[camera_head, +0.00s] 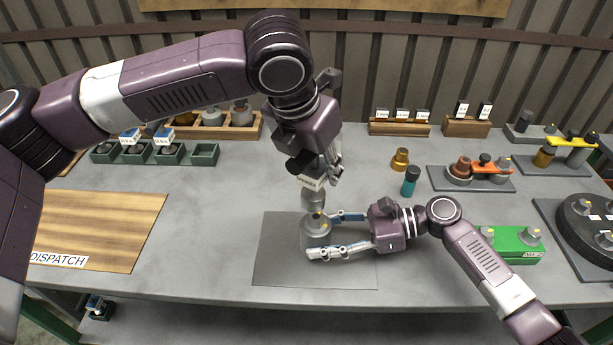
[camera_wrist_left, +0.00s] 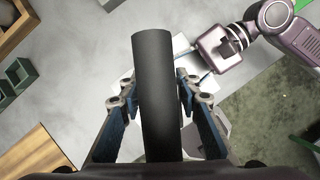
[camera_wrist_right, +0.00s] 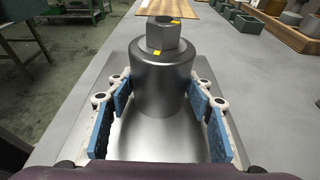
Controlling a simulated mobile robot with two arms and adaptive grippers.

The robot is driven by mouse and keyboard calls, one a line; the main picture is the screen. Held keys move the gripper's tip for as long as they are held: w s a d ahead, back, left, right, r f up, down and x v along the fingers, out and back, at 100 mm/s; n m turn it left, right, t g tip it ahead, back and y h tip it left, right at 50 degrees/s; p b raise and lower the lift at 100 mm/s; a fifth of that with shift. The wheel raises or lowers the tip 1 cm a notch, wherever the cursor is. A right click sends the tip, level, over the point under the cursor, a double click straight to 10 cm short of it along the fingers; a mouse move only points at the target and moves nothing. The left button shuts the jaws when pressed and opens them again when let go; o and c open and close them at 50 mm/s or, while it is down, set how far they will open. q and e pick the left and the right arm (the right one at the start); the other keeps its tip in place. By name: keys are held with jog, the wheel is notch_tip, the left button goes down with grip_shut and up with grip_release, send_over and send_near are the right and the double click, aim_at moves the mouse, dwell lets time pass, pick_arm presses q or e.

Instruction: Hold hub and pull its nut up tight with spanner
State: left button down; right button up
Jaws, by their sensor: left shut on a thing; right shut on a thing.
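The hub (camera_head: 316,233) is a grey metal cylinder standing upright on a dark mat (camera_head: 275,262). My right gripper (camera_head: 320,236) is shut on it, with one finger on each side. In the right wrist view the hub (camera_wrist_right: 163,85) carries a nut (camera_wrist_right: 165,37) with yellow marks on nut and hub. The nut's top is uncovered there. My left gripper (camera_head: 318,172) is shut on the spanner (camera_head: 312,198), a dark grey cylinder held just above and behind the hub. In the left wrist view the spanner (camera_wrist_left: 156,90) sticks out between the fingers. Its working end's detail is hard to tell.
A green block (camera_head: 515,245) and a round dark fixture (camera_head: 590,230) are farther right. A wooden dispatch board (camera_head: 100,225) lies left. Green trays (camera_head: 205,153) stand behind it.

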aim_at(304, 192)
pick_arm(q)
jog(key=n, duration=0.1)
jog(key=f+n+y, duration=0.1)
jog(key=n, duration=0.2)
jog(key=shift+w+f+t+y, duration=0.25)
jog(key=shift+w+t+y, duration=0.05)
jog(key=shift+w, duration=0.1)
jog(key=n, duration=0.2)
jog(key=a+n+y, duration=0.1)
jog(key=n, duration=0.1)
jog(key=n+y, duration=0.1)
jog(key=n, duration=0.1)
jog(key=shift+a+f, duration=0.15)
jog(key=shift+f, duration=0.15)
jog(key=n+y, duration=0.1)
jog(key=n, duration=0.1)
jog(key=n+g, duration=0.1)
jog(key=n, duration=0.2)
jog(key=s+a+n+g+y, duration=0.1)
jog(key=n, duration=0.1)
jog(key=shift+f+n+y, duration=0.3)
jog(key=shift+f, duration=0.05)
jog(key=n, duration=0.2)
jog(key=n+g, duration=0.1)
jog(key=n, duration=0.1)
jog(key=s+n+g, duration=0.1)
jog(key=shift+a+f+n+y, duration=0.15)
jog(key=shift+a+n+y, duration=0.1)
jog(key=shift+n+y, duration=0.15)
jog(key=shift+s, duration=0.1)
